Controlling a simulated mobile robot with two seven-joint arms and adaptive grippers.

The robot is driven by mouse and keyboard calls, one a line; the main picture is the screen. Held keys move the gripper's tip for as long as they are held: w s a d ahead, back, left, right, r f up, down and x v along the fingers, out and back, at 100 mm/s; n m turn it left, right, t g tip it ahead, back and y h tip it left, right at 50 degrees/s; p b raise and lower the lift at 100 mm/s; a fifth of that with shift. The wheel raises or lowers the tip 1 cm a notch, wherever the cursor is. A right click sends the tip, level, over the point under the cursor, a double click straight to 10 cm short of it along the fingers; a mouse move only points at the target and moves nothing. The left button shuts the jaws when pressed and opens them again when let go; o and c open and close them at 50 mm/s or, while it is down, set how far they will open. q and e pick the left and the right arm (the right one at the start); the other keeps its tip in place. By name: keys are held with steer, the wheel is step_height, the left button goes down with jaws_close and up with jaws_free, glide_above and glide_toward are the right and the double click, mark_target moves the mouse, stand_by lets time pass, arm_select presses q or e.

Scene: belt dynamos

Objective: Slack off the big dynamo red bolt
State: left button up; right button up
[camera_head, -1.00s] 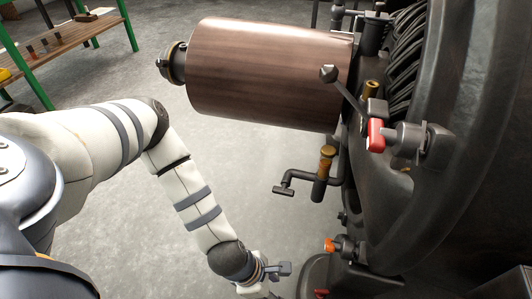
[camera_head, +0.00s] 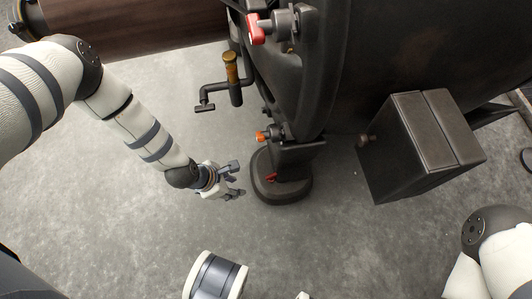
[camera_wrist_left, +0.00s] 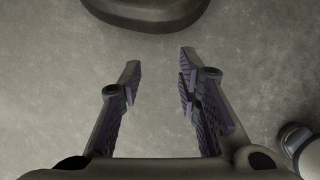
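The big dynamo (camera_head: 345,80) is a dark machine on a rounded foot (camera_head: 283,192). A red handle-like piece (camera_head: 256,29) sits on a grey bolt fitting at its upper left. A smaller red piece (camera_head: 271,177) shows low down by the foot; I cannot tell which of the two is the red bolt. My left gripper (camera_head: 236,178) is low, just left of the foot and apart from it. In the left wrist view its fingers (camera_wrist_left: 160,62) are spread and empty, with the dark foot (camera_wrist_left: 150,12) beyond them. My right gripper is out of view.
An orange-tipped fitting (camera_head: 263,136) sits on the dynamo above the foot. A crank with a brass-coloured top (camera_head: 231,68) sticks out left. A copper-brown cylinder (camera_head: 130,25) spans the upper left. A dark box (camera_head: 415,145) stands right. Bare concrete floor (camera_head: 345,245) lies in front.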

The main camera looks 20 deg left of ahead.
mark_target(270, 176)
arm_select(q)
steer(key=w+d, duration=0.2)
steer(key=w+d+b, duration=0.1)
steer(key=w+d, duration=0.3)
steer(key=shift+w+d+f+b, duration=0.25)
steer(key=shift+w+d+b, duration=0.05)
steer(key=shift+w+d, duration=0.1)
steer(key=shift+b+x, duration=0.65)
steer(key=shift+x, duration=0.55)
steer(key=shift+w+d+f, duration=0.2)
steer(key=shift+w+d, duration=0.1)
steer(key=shift+w, duration=0.05)
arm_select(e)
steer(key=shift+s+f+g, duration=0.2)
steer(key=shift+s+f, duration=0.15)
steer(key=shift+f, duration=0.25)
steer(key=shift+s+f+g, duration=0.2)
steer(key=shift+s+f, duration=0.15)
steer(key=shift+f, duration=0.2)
arm_select(q)
jaws_close()
